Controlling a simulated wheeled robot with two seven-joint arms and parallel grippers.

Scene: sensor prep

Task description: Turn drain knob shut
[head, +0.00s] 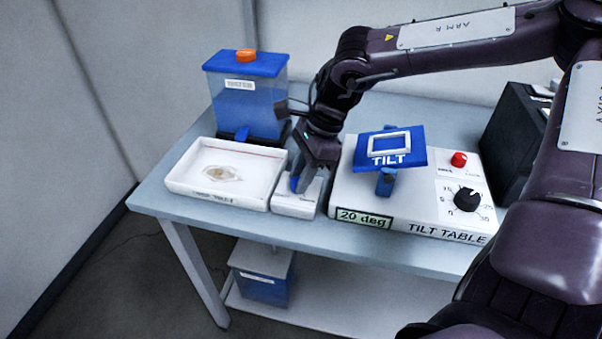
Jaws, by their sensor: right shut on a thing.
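A small white block (293,208) stands at the right end of the shallow white tray and carries a blue knob (294,183), which looks like the drain knob. My right gripper (302,180) points down over the block and is shut on the blue knob. Its fingers hide much of the knob, so I cannot tell its exact turn angle. The tray (185,187) holds a shallow layer with a pale brownish patch in the middle. My left gripper is not in view.
A blue-lidded tank (262,98) with an orange cap and a blue tap (242,134) stands behind the tray. A tilt table (340,195) is close right of my gripper, with a dark box (510,125) beyond. A blue container (262,275) sits on the lower shelf.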

